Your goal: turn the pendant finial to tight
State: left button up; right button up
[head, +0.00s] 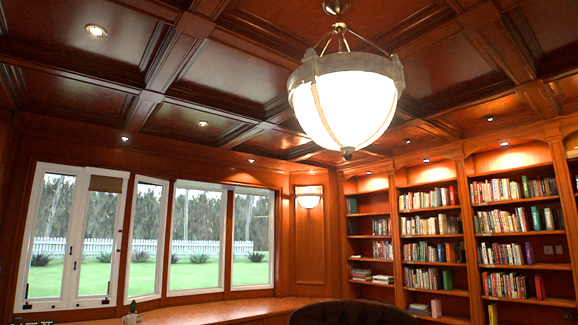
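The pendant lamp (346,95) hangs from the coffered ceiling at the upper right of centre. It has a glowing white bowl in a metal band, held by thin rods from a ceiling mount. The finial (347,154) is a small dark knob at the bottom tip of the bowl. How tight it sits cannot be told from here. Neither of my grippers shows in the head view.
Bookshelves (462,235) fill the right wall. Windows (207,237) line the left wall above a wooden ledge (215,309). A dark rounded chair back (350,312) stands at the bottom, below the lamp. The air around the bowl is clear.

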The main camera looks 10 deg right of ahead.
aim_at(348, 155)
jog(key=z, duration=0.25)
jog(key=i, duration=1.8)
jog(key=z, duration=0.8)
